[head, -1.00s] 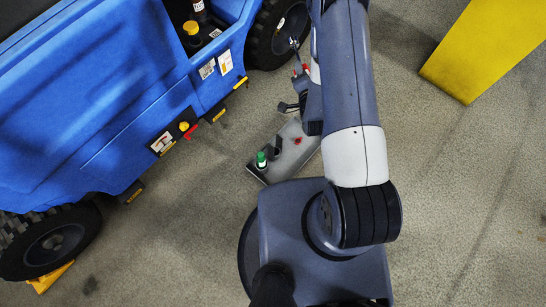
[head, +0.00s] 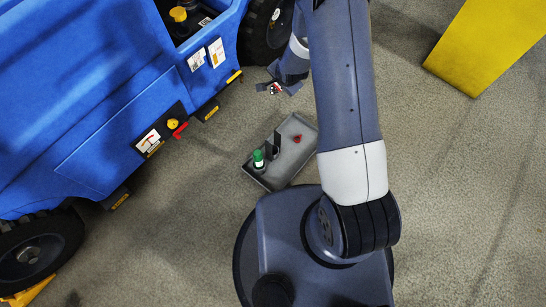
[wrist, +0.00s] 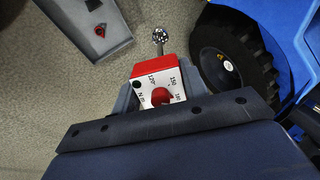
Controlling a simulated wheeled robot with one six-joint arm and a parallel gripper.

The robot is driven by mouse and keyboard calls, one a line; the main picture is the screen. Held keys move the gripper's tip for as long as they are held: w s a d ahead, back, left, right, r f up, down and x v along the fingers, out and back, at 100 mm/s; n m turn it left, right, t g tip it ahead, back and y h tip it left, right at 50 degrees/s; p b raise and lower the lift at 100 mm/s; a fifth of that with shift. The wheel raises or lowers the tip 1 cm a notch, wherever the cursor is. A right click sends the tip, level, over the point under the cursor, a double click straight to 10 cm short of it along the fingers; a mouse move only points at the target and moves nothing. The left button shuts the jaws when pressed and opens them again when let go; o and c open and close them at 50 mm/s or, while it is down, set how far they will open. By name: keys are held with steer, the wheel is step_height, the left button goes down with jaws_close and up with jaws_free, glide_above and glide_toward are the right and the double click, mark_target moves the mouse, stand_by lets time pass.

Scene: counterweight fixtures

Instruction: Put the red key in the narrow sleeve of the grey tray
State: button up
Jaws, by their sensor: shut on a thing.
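The grey tray (head: 297,165) lies on the floor, seen by the head camera, with its top corner in the wrist view (wrist: 110,48). A small red piece (head: 297,139), perhaps the red key, sits in it and also shows in the wrist view (wrist: 100,31). Beside it stand a dark upright holder (head: 274,147) and a green-capped bottle (head: 258,159). I cannot tell which part is the narrow sleeve. My gripper (head: 275,88) is above and apart from the tray. It is shut on a red-and-white block (wrist: 157,88) with a numbered dial and a metal shaft (wrist: 159,38).
A blue wheeled machine (head: 110,90) stands at the left, its black tyre (wrist: 235,62) close by in the wrist view. A yellow block (head: 490,45) is at the upper right. Concrete floor is bare between the machine and the tray.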

steer(key=shift+s+a+f+g+b, duration=0.15)
steer(key=shift+a+f+g+b, duration=0.15)
steer(key=shift+f+g+b, duration=0.35)
steer(key=shift+s+a+f+g+b, duration=0.15)
steer(key=shift+a+f+g+b, duration=0.15)
steer(key=shift+b, duration=0.5)
steer(key=s+a+f+n+g+h+b, duration=0.1)
steer(key=s+a+g+b, duration=0.1)
steer(key=s+g+b, duration=0.35)
step_height(320, 180, down, 27)
steer(key=w+t+b, duration=0.1)
steer(key=b, duration=1)
steer(key=shift+w+t, duration=0.3)
steer(key=shift+f, duration=0.2)
steer(key=o, duration=1.3)
steer(key=shift+r, duration=0.1)
steer(key=shift+c, duration=0.2)
